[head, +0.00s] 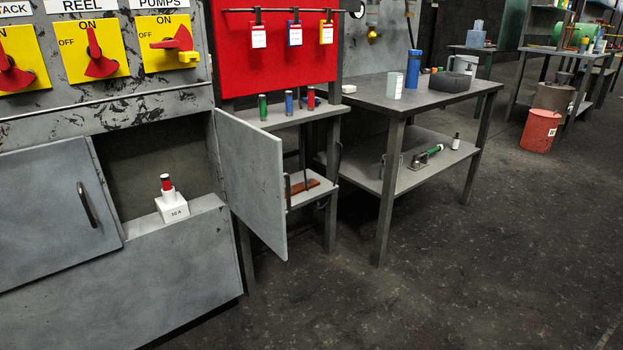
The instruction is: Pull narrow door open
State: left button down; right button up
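The narrow door (252,185) is a grey metal panel. It stands open, swung outward from the right side of the cabinet opening (140,170), and its inner face shows. Inside the opening, a white block (172,208) marked "50 A" holds a red-topped cylinder (167,187). To the left, a wider grey door (45,215) with a dark bar handle (87,205) looks closed. Neither of my grippers is in view, and nothing is seen touching the narrow door. The outer face of the narrow door is turned away from me.
Yellow switch plates (95,52) with red levers sit above the doors. A small shelf stand (290,114) with coloured cylinders and a red tag board (275,70) stands behind the open door. A grey table (420,97) is to the right. The floor (400,300) in front is clear.

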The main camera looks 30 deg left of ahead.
aim_at(251, 157)
jog(key=u, duration=0.65)
jog(key=i, duration=0.95)
jog(key=u, duration=0.9)
